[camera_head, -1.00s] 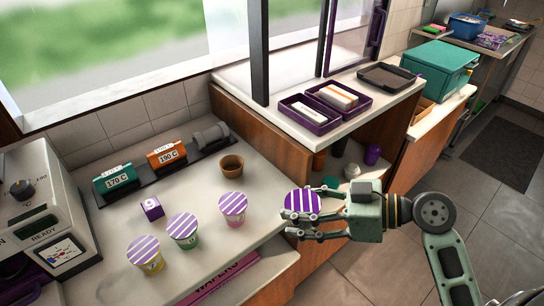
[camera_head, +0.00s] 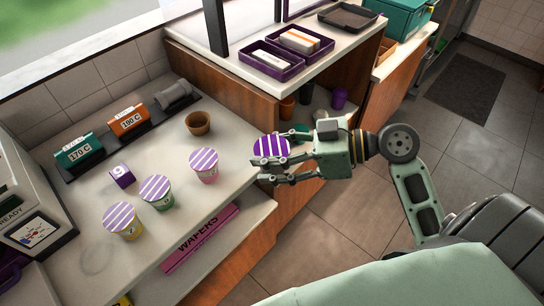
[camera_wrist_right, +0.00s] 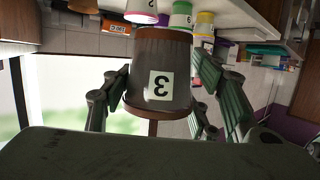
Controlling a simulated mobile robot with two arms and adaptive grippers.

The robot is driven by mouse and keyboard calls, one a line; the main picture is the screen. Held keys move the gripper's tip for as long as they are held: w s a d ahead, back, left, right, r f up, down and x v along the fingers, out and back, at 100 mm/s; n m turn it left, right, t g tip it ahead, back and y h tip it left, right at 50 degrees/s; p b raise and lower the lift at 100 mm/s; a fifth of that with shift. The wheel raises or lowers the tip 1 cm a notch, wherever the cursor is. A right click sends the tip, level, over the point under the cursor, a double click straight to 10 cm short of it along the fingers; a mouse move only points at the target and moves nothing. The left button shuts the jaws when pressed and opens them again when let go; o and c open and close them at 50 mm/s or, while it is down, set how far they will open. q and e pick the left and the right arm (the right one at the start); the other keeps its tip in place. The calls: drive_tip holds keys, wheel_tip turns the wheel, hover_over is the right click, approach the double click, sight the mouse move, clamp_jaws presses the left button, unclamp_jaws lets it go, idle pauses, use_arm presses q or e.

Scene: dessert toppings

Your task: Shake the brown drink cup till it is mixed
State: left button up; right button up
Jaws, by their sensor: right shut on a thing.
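The brown drink cup (camera_wrist_right: 160,75) is in my right gripper. In the right wrist view it shows a white label with a 3, upside down, between the two fingers. In the head view its purple-and-white striped lid (camera_head: 271,147) faces up and the fingers hide most of its body. My right gripper (camera_head: 267,172) is shut on it, held beside the counter's right edge. My left gripper is in no view.
Striped-lid cups, pink (camera_head: 204,166), green (camera_head: 157,193) and yellow (camera_head: 123,222), stand on the counter, with an empty brown cup (camera_head: 198,123) and a purple 9 cube (camera_head: 122,176). A wafers box (camera_head: 200,238) lies on the shelf below. Open floor is at right.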

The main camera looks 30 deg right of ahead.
sight(270, 148)
wheel_tip(270, 148, up, 6)
drive_tip(key=shift+f, duration=0.1)
wheel_tip(270, 148, down, 6)
drive_tip(key=shift+f, duration=0.2)
drive_tip(key=shift+r, duration=0.15)
